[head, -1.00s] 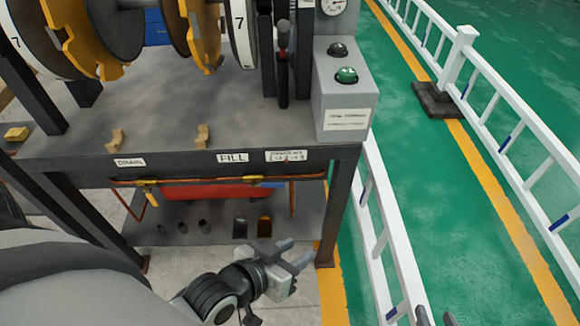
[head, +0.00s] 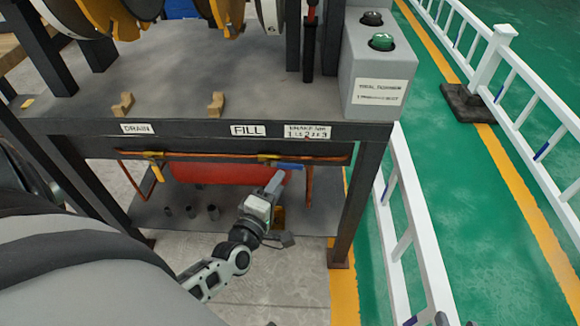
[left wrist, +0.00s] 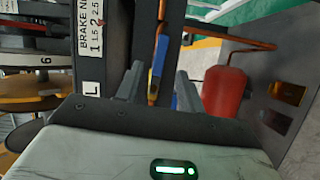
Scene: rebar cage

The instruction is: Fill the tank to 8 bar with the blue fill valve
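The blue fill valve lever (head: 290,166) sits on the copper pipe under the bench edge, below the FILL label (head: 248,130). The red tank (head: 215,173) lies behind the pipe; it also shows in the left wrist view (left wrist: 225,92). My left gripper (head: 276,182) is raised just below and in front of the lever. In the left wrist view its fingers (left wrist: 158,88) are apart, with the blue lever (left wrist: 156,76) appearing between them; contact cannot be told. My right gripper shows only as dark tips (head: 455,319) at the bottom edge. No pressure gauge is in the head view.
A yellow drain valve (head: 154,160) sits left under the DRAIN label (head: 137,129). The bench leg (head: 358,200) stands right of my left gripper. A grey box (head: 378,75) with a green button is on the bench. A white railing (head: 405,215) runs alongside.

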